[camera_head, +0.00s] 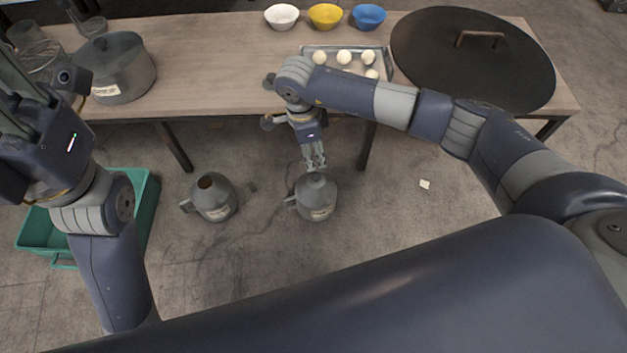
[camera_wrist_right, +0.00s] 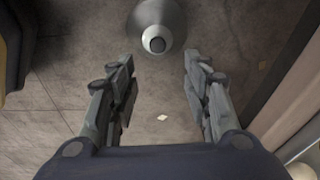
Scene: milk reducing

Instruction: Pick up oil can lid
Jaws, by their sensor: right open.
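A grey oil can (camera_head: 316,201) stands upright on the floor in front of the table. Its small dark lid (camera_wrist_right: 157,45) shows on top of the neck in the right wrist view. My right gripper (camera_head: 315,166) points down just above this can. In the wrist view my right gripper (camera_wrist_right: 158,80) is open and empty, with the lid ahead, beyond the fingertips and roughly centred between them. A second grey can (camera_head: 214,202) with a brown round top stands to the left. My left gripper (camera_head: 18,105) is at the left edge, its fingers partly cut off.
A wooden table (camera_head: 215,80) holds a grey pot (camera_head: 121,73), white (camera_head: 282,17), yellow (camera_head: 325,16) and blue (camera_head: 368,17) bowls, a metal tray (camera_head: 388,66) with pale balls, and a large dark round lid (camera_head: 480,65). A green crate (camera_head: 148,205) sits on the floor at left.

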